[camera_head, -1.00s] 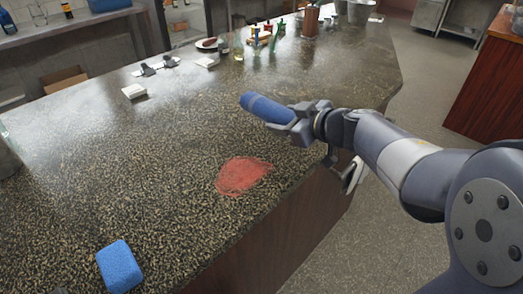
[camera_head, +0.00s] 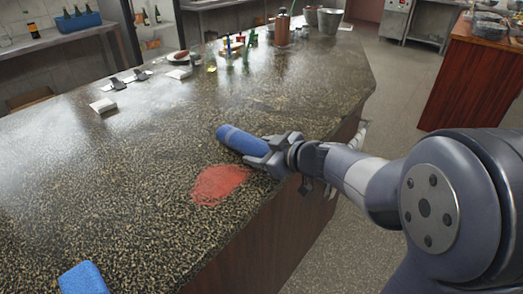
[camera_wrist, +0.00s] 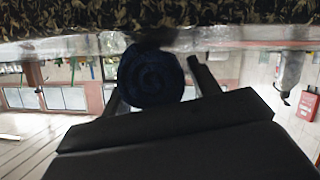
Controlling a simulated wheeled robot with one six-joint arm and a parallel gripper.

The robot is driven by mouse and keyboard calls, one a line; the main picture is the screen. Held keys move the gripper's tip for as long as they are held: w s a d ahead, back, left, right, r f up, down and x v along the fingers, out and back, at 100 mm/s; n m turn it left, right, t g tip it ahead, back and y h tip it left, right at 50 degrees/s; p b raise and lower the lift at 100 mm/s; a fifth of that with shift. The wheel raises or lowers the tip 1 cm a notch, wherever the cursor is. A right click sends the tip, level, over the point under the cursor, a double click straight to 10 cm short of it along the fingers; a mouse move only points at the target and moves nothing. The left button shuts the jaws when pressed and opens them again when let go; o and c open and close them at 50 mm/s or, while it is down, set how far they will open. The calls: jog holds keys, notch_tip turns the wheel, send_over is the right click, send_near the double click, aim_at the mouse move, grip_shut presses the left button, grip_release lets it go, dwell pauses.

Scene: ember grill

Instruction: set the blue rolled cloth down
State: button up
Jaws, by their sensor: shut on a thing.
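The blue rolled cloth (camera_head: 240,140) is in my gripper (camera_head: 268,152), low over the speckled stone counter (camera_head: 130,170) near its front edge. In the head view I cannot tell whether the cloth touches the counter. In the wrist view the dark blue spiral end of the roll (camera_wrist: 151,75) shows between the two fingers (camera_wrist: 160,88), close to the counter surface, which fills the top of that picture. A red patch (camera_head: 219,184) lies on the counter just in front of the cloth, apart from the gripper.
A blue sponge-like block (camera_head: 82,279) lies at the near left of the counter. White square items (camera_head: 103,106), a plate (camera_head: 177,58), bottles and a metal bucket (camera_head: 330,20) stand farther back. The counter's middle is clear.

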jog(key=o, duration=1)
jog(key=shift+r, duration=0.15)
jog(key=p+v, duration=0.3)
jog(key=v, duration=0.9)
